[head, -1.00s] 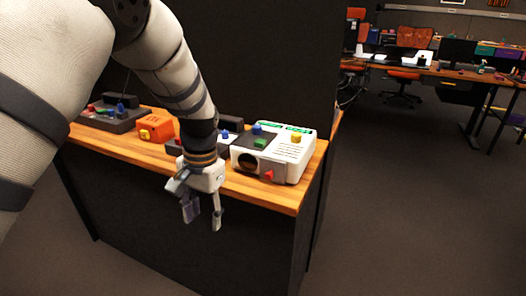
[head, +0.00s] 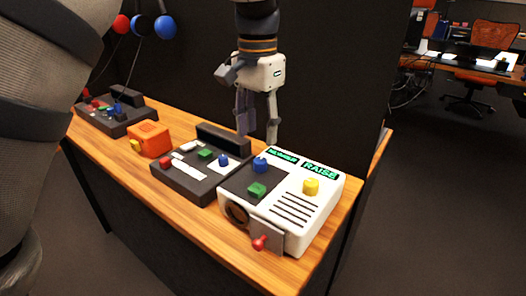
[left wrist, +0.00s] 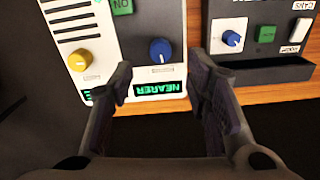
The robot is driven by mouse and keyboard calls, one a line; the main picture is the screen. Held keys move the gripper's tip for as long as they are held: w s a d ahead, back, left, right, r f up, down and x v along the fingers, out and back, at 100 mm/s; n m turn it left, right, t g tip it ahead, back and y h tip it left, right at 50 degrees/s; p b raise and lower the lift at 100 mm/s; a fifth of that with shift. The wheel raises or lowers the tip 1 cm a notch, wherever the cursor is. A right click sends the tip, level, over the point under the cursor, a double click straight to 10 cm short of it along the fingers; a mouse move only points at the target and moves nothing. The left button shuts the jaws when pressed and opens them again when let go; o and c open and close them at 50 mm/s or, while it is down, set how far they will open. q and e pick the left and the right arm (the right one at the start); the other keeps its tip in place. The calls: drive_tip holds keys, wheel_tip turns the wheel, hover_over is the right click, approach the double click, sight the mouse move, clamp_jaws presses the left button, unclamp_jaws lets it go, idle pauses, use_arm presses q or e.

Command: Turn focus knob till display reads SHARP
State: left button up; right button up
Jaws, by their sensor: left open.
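A white box with a dark top panel (head: 290,232) stands at the right end of the wooden counter. A blue knob (head: 260,165) on its top sits by a green display (head: 284,155), which reads NEARER in the left wrist view (left wrist: 160,89). A yellow knob (head: 311,186) sits near a second display (head: 320,170) reading RAISE. My left gripper (head: 258,136) is open and empty, above the back of the box. In the left wrist view the blue knob (left wrist: 161,51) shows between and beyond the fingers, apparently untouched. My right gripper is not in view.
The box also carries a green button (head: 257,190) and a red lever (head: 260,242). A dark console (head: 190,190), an orange box (head: 149,139) and another console (head: 115,125) stand to the left. A dark partition (head: 340,80) rises behind the counter.

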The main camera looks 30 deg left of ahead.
sight(260, 160)
use_arm(q)
drive_tip(key=f, duration=0.7)
drive_tip(key=shift+w+f, duration=0.2)
drive_tip(key=shift+c, duration=0.5)
drive_tip(key=shift+r, duration=0.1)
clamp_jaws()
